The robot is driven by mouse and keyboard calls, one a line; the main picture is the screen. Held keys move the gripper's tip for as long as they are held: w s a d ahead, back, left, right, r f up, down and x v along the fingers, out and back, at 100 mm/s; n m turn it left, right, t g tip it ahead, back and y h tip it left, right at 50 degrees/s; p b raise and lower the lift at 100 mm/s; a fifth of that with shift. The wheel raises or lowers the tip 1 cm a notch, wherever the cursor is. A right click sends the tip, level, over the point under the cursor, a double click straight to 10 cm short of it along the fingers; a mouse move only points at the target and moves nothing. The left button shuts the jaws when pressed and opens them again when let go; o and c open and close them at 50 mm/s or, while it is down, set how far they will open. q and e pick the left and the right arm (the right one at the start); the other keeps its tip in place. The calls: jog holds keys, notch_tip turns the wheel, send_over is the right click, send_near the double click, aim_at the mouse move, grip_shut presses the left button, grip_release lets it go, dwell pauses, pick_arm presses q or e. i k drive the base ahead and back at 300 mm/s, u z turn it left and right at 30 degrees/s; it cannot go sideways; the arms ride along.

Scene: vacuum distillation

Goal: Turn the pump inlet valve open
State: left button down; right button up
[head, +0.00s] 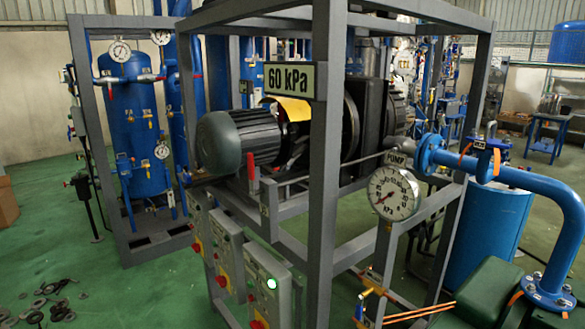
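A blue pipe (545,190) with bolted flanges runs across the right side. A blue valve-like fitting (487,158) with a small handle on top and orange pieces beside it sits on this pipe; I cannot tell whether it is open or shut. A round gauge (394,193) under a "PUMP" label stands left of the pipe, its needle pointing to the lower left. A small brass-coloured valve (367,293) with a blue part is low in front. Which of these is the pump inlet valve is not marked. Neither gripper shows in the head view.
A grey steel frame (324,150) holds a motor (238,138) and a "60 kPa" sign (290,80). Control boxes (266,285) with red knobs, one with a lit green lamp, hang on its front. Dark rings (50,300) lie on the green floor at left.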

aim_at(250, 156)
jog(key=z, duration=0.1)
jog(key=k, duration=0.35)
jog(key=u, duration=0.6)
jog(key=i, duration=1.2)
jog(key=z, duration=0.45)
